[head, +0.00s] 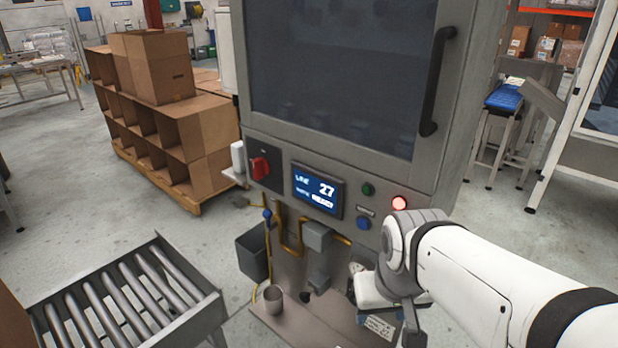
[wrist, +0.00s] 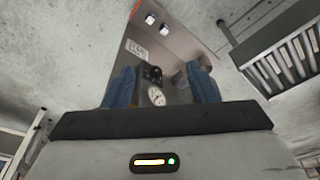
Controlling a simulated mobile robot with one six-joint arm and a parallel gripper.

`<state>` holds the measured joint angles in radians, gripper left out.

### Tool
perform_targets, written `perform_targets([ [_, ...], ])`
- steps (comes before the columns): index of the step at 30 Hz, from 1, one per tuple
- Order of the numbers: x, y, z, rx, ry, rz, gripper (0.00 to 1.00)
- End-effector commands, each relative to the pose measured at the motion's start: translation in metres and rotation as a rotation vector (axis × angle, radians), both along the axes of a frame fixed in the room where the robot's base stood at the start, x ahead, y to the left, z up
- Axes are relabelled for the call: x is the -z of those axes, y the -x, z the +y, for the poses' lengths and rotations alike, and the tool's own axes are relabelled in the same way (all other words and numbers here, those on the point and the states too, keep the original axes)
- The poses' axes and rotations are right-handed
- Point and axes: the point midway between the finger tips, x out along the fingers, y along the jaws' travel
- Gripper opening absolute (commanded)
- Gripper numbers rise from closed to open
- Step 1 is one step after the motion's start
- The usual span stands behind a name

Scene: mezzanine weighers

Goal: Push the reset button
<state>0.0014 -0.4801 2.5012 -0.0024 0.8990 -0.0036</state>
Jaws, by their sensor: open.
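The machine's front panel (head: 270,218) carries a blue round button (head: 363,223) below a small label plate, whose text is too small to read. I cannot read which one is marked reset. My arm reaches in from the right, with its wrist just below and right of the buttons. In the wrist view my gripper (wrist: 161,82) is open, its two blue fingers apart with nothing held. A gauge (wrist: 157,96) and a black knob show between them, farther off.
A dark door handle (head: 438,80) stands out above. A roller conveyor (head: 125,290) is at front left, with cardboard boxes (head: 150,68) behind.

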Motion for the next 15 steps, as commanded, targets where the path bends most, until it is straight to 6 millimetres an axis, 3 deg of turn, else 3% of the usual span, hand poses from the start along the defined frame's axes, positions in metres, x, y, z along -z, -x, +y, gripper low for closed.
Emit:
perform_targets([
  [15,0.0000,0.0000,0.0000,0.000,0.000,0.000,0.10],
])
